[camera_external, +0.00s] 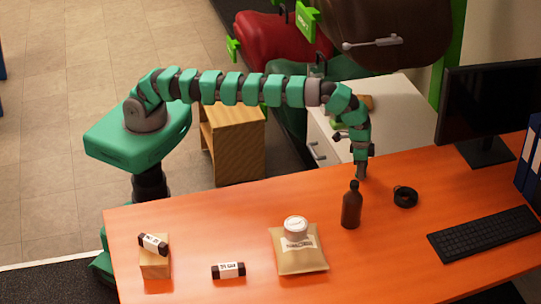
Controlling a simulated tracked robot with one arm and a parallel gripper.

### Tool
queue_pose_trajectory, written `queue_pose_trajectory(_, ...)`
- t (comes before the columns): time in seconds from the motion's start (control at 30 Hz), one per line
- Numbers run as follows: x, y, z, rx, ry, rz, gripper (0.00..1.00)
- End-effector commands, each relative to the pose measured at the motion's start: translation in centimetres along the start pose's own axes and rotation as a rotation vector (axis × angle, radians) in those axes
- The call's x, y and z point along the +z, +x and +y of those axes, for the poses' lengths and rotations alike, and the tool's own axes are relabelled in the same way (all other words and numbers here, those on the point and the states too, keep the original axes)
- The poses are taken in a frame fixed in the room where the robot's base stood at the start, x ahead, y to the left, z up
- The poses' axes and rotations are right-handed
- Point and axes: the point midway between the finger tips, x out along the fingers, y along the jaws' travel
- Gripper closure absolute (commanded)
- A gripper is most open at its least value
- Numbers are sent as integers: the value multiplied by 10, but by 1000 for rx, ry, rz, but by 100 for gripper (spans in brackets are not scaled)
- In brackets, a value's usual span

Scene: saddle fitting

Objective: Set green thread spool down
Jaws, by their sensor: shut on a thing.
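My gripper (361,171) points down over the back edge of the orange table, just behind the brown bottle (351,208). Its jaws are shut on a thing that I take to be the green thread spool. The jaws look dark and small here, and the spool itself cannot be made out between them. I cannot tell whether the jaw tips touch the table or stay a little above it.
On the orange table (190,215) are a black ring-shaped roll (405,197), a tan packet (299,262) with a white-lidded tub (296,226), a wooden block (155,265) under a labelled piece (153,244), another labelled piece (228,270), a keyboard (485,233) and a monitor (490,100).

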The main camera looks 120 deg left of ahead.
Motion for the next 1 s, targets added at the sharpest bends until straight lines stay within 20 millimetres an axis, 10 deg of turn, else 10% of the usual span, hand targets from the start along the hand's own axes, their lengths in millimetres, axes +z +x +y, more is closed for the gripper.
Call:
queue_pose_trajectory(0.37, 0, 6, 0, 0, 0, 3, 85)
queue_pose_trajectory(0.4, 0, 7, 0, 0, 0, 3, 60)
queue_pose_trajectory(0.5, 0, 7, 0, 0, 0, 3, 41)
queue_pose_trajectory(1.0, -1, -7, 1, 1, 1, 5, 41)
